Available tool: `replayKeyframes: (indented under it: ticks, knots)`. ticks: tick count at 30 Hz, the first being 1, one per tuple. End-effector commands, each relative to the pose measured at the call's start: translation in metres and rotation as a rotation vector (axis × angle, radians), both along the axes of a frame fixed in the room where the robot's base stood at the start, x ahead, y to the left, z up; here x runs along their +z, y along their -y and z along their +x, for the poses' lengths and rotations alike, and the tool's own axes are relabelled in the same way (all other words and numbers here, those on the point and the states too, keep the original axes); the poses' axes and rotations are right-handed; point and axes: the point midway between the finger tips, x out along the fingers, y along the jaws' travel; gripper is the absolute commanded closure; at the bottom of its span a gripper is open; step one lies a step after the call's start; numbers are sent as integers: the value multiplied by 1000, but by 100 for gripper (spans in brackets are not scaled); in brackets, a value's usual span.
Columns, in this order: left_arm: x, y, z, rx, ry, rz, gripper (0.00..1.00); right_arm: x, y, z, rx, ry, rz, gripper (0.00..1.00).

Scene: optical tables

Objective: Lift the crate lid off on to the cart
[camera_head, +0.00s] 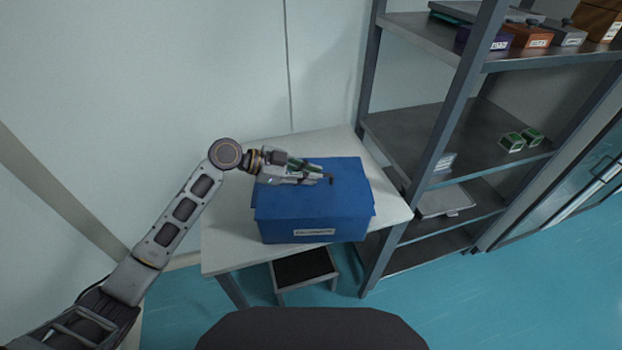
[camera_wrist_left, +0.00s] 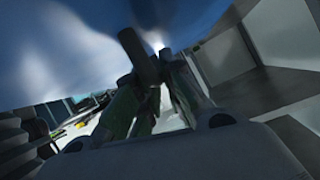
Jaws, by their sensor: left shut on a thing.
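A blue crate (camera_head: 280,230) with a white label on its front stands on a white table. Its blue lid (camera_head: 345,200) lies over the top, its edges slightly wider than the crate body; I cannot tell whether a gap separates them. My left gripper (camera_head: 326,177) reaches over the lid from the left and is shut on the small dark lid handle (camera_head: 332,181). In the left wrist view the dark handle (camera_wrist_left: 140,52) stands between the fingers, with the blurred blue lid (camera_wrist_left: 75,40) filling the top. My right gripper is not in view.
The white table (camera_head: 228,240) has bare strips around the crate. A low dark-topped frame (camera_head: 303,268) stands beneath its front edge. A metal shelf rack (camera_head: 425,140) with boxes stands close on the right. The wall is behind; blue floor (camera_head: 520,305) is open at front right.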

Motion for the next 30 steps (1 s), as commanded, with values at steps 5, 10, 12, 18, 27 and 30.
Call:
replayKeyframes:
  ticks: [5,10,12,18,27,30]
  knots:
    - [10,0,0,-1,3,-2,100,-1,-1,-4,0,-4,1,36]
    - [30,0,0,-1,5,-1,100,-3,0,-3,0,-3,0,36]
    - [40,0,1,-1,6,-1,100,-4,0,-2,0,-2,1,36]
    - [70,0,1,-1,5,0,100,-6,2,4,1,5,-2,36]
    - [97,0,0,0,2,-1,100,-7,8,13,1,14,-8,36]
    - [99,0,0,0,2,-1,100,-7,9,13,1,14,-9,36]
